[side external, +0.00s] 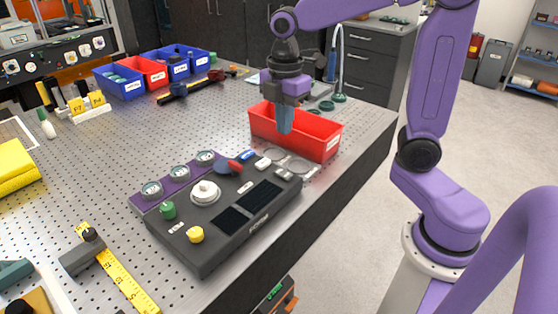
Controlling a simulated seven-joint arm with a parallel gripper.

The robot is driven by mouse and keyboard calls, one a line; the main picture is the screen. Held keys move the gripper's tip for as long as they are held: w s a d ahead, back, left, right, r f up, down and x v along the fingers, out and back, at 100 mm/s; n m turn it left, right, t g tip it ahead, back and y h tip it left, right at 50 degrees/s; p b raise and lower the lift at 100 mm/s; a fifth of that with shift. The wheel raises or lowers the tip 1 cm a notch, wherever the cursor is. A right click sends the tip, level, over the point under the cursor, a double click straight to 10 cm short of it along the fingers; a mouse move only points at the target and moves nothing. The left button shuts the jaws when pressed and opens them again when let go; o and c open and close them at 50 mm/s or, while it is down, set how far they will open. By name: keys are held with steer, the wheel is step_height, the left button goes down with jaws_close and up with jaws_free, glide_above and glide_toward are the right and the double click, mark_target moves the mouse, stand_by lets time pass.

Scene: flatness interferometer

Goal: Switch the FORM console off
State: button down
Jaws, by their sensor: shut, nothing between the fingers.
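The FORM console (205,258) is a dark grey box near the table's front edge in the side external view. Its top carries a green knob (168,210), a yellow knob (195,234), a white round dial (205,192), a red-and-blue part (229,168), two dark panels and small pale parts. I cannot tell its switch position. My gripper (285,128) points down, above or in front of the red bin (326,152) behind the console's right end. Its fingers are shut and empty, apart from the console.
A purple strip with several round gauges (180,173) lies along the console's back side. A yellow tape measure (128,284) lies at front left. Blue and red bins (122,82) stand at the back.

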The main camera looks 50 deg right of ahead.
steer(key=shift+w+d+r+n, duration=0.25)
steer(key=shift+w+d, duration=0.25)
steer(key=shift+w, duration=0.25)
steer(key=shift+w+d+r+n, duration=0.2)
steer(key=shift+w+d, duration=0.3)
steer(key=shift+w, duration=0.25)
glide_toward(279, 171)
step_height(279, 171, down, 6)
steer(key=shift+r, duration=0.25)
steer(key=shift+f, duration=0.7)
